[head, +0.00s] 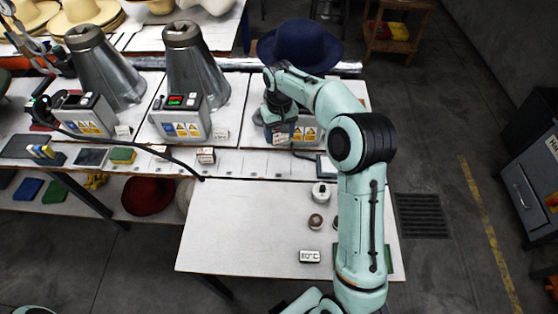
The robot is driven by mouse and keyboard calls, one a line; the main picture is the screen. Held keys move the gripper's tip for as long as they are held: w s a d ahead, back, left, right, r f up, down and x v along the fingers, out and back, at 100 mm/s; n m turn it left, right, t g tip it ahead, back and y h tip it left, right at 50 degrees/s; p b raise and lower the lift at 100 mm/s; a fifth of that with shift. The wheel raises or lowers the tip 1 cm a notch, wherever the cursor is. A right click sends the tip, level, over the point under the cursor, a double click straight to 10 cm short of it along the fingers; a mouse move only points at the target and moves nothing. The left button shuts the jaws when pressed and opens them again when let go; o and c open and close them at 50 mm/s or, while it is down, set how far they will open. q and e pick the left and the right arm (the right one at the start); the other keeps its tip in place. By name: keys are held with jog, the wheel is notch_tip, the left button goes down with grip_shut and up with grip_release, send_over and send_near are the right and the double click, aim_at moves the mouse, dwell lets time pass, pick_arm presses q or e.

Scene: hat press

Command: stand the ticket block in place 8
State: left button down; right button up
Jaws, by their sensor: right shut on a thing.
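My right gripper (282,122) reaches over the right-hand machine at the back of the bench. It points down and is shut on a small pale block, the ticket block (283,137), at that machine's front. The wrist hides much of the grip, and I cannot tell whether the block touches the bench. A white strip (255,163) with small marks runs along the bench's front edge; its place numbers are too small to read, so I cannot pick out place 8. My left gripper is not in view.
Two grey cones (194,70) stand behind control boxes (180,118). A dark blue hat (299,46) is behind my right wrist. Another small block (206,155) stands on the strip.

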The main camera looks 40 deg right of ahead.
aim_at(279, 165)
notch_tip(279, 165, down, 14)
jog(key=shift+w+r+b, duration=0.1)
jog(key=shift+b, duration=0.2)
jog(key=o, duration=1.1)
jog(key=shift+f, duration=0.25)
jog(key=shift+c, duration=0.2)
notch_tip(279, 165, up, 12)
jog(key=shift+r+p, duration=0.25)
jog(key=shift+p, duration=0.1)
